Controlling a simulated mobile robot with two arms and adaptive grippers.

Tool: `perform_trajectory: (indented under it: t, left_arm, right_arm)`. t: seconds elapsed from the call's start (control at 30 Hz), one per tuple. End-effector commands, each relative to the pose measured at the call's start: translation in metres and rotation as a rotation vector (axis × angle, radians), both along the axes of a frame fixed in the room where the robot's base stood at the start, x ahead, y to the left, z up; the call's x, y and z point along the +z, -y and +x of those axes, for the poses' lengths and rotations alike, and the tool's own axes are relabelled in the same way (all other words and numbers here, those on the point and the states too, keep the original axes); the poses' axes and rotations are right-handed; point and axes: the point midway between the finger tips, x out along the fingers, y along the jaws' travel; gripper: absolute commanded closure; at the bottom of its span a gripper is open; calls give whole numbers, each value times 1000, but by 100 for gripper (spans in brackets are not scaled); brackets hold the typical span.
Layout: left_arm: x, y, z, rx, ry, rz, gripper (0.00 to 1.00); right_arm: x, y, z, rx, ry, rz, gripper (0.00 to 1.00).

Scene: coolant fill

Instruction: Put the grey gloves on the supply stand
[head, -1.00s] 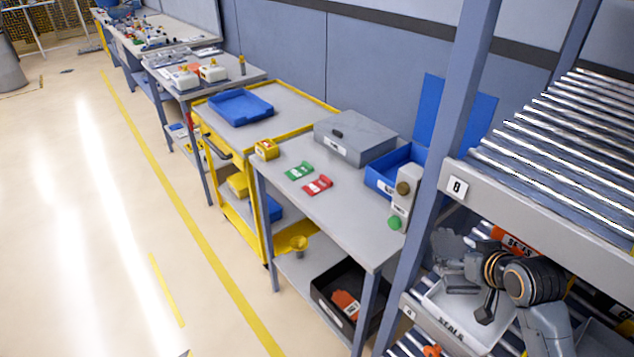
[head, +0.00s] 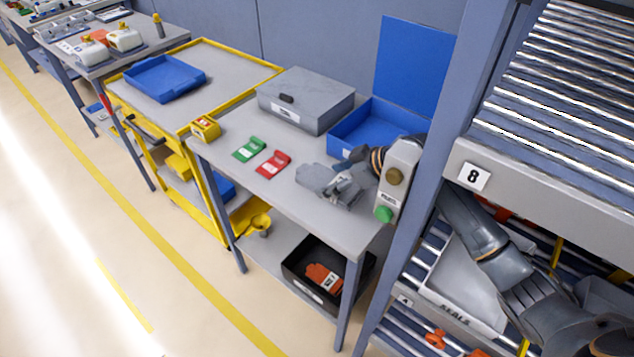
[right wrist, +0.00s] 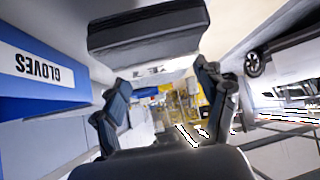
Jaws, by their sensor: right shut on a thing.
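The supply stand (head: 240,176) is a grey table in the middle of the head view. My right gripper (head: 346,186) is over its right part, shut on the grey gloves (head: 314,180). The gloves look dark and blocky in the right wrist view (right wrist: 148,28), at the top beyond the fingertips (right wrist: 160,88). I cannot tell whether the gloves touch the tabletop. My left gripper is not in view.
A green item (head: 249,148), a red item (head: 273,164), a grey case (head: 305,98) and an open blue bin (head: 352,138) are on the stand. The bin's GLOVES label (right wrist: 38,66) shows in the wrist view. A post (head: 425,170) and roller rack (head: 550,90) stand right.

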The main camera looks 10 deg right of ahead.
Motion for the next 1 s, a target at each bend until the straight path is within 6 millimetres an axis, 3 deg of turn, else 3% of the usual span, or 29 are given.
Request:
perform_trajectory:
  t: [0.2,0.43,0.8,0.83,0.93,1.0]
  left_arm:
    - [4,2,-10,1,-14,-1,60]
    - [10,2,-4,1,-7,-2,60]
    - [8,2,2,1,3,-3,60]
    - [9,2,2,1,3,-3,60]
    - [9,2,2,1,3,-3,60]
    - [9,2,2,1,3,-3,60]
  right_arm:
    - [-20,0,0,-1,-1,0,59]
    - [-49,0,0,-3,-3,1,59]
    - [-57,0,0,-2,2,-1,59]
    - [-56,0,0,-2,3,-1,22]
    - [-56,0,0,-2,2,-1,4]
    - [-56,0,0,-2,2,-1,4]
